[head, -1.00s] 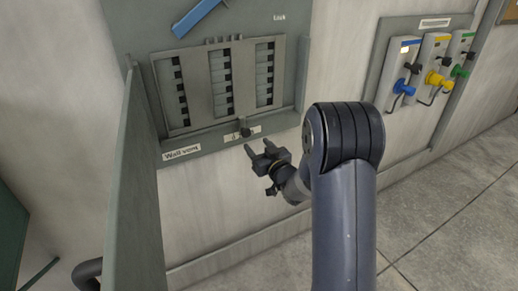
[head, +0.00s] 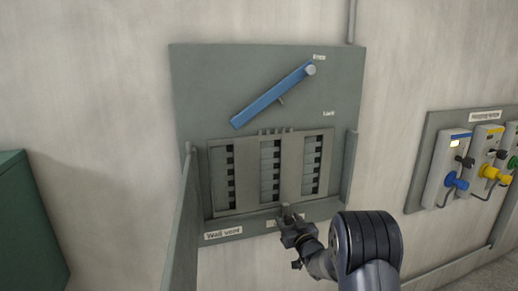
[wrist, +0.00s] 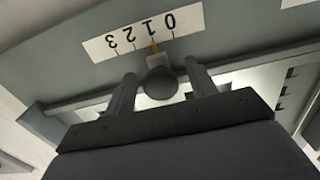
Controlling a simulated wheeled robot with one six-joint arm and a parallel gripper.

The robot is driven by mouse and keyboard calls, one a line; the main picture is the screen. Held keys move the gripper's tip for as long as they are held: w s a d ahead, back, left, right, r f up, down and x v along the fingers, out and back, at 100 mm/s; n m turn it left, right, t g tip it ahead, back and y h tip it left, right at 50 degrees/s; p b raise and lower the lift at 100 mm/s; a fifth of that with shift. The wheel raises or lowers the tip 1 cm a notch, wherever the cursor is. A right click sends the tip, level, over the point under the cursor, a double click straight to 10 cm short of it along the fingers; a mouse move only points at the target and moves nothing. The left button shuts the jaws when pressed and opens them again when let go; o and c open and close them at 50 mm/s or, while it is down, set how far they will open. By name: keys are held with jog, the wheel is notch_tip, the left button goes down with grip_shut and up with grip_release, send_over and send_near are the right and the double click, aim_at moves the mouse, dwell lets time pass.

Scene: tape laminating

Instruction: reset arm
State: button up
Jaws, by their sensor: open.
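My gripper (head: 291,218) is in front of the lower edge of a grey wall panel (head: 205,90). In the wrist view its two fingers (wrist: 158,88) are apart, one on each side of a dark round knob (wrist: 160,83). I cannot tell whether they touch it. In the head view the knob is mostly hidden by my gripper.
An open door (head: 184,225) stands out at the panel's left. A plug board (head: 425,160) hangs at right. A green cabinet (head: 25,220) stands at far left.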

jog(key=shift+x, duration=0.8)
jog(key=shift+w+d+p, duration=0.1)
jog(key=shift+d+p, duration=0.1)
jog(key=shift+p, duration=0.15)
